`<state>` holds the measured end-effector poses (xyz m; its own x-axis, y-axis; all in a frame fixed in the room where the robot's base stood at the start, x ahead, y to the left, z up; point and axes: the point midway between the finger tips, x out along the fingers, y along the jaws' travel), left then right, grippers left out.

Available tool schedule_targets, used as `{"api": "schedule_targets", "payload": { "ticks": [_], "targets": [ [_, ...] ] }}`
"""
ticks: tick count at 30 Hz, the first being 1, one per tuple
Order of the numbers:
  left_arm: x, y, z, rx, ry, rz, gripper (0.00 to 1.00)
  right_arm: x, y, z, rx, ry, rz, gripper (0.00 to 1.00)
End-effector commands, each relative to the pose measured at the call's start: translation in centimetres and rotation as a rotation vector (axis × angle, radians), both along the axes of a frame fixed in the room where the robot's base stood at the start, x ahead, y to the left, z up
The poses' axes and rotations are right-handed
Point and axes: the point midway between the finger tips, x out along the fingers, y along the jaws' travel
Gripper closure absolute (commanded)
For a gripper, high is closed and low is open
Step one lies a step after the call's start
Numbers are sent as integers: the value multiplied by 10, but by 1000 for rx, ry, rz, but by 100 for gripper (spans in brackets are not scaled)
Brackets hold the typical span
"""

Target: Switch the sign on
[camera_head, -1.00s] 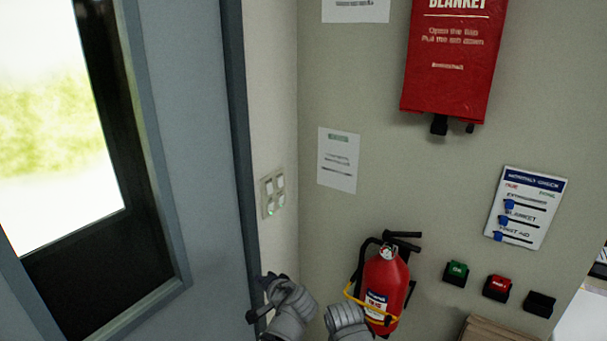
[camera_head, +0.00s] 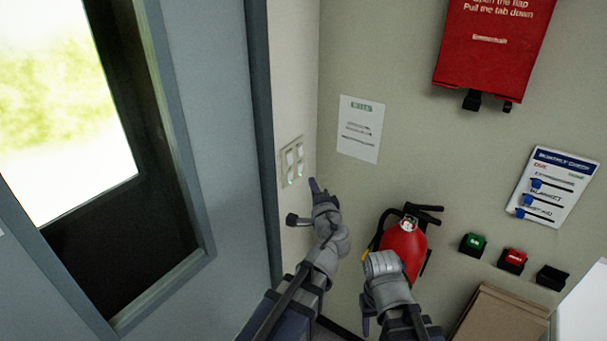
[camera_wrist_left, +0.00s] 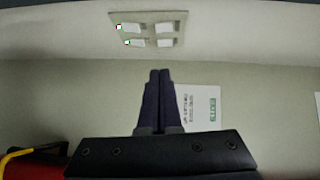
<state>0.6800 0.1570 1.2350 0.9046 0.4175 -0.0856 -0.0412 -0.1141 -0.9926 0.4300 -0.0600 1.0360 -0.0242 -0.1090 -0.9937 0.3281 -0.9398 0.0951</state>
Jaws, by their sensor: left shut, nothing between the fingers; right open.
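A pale switch plate (camera_head: 292,162) with several white rockers is on the narrow wall beside the door frame. In the left wrist view the switch plate (camera_wrist_left: 150,32) shows at the top, with small lit marks at the left rockers. My left gripper (camera_head: 314,182) is shut and empty, just below and right of the plate and apart from it. In the left wrist view the left gripper's fingers (camera_wrist_left: 158,75) are together, pointing toward the plate. My right gripper (camera_head: 368,322) is low in front of the fire extinguisher; its fingers are hard to make out. No sign that is clearly the switched one shows.
A grey door (camera_head: 215,120) with a window is on the left. A red fire extinguisher (camera_head: 405,245) hangs close to my right arm. A red blanket box (camera_head: 492,45), a paper notice (camera_head: 360,129), a checklist board (camera_head: 553,187) and green (camera_head: 473,243) and red (camera_head: 513,259) buttons are on the wall.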

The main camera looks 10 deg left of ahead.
Motion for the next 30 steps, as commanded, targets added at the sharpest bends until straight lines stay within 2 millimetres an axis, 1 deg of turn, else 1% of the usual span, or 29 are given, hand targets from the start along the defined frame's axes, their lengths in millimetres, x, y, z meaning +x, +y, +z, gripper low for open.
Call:
{"api": "schedule_targets", "payload": {
  "ticks": [9, 15, 18, 21, 25, 30],
  "targets": [
    [58, 25, -6, 0, 0, 3, 100, 0, 0, -6, 0, 0, 0, 50],
    [91, 41, -9, -1, 0, 3, 100, 0, 0, -9, 0, 0, 0, 50],
    [92, 57, -11, -1, 0, 4, 100, 0, 0, -11, 0, 0, 0, 50],
    [95, 67, -12, -1, 1, 2, 100, 0, 0, -12, 0, 0, 0, 50],
    [98, 74, -13, -1, 1, 2, 100, 0, 0, -13, 0, 0, -1, 50],
    [98, 77, -13, 0, 1, 1, 100, 0, 0, -13, 0, 0, -1, 50]
  ]
}}
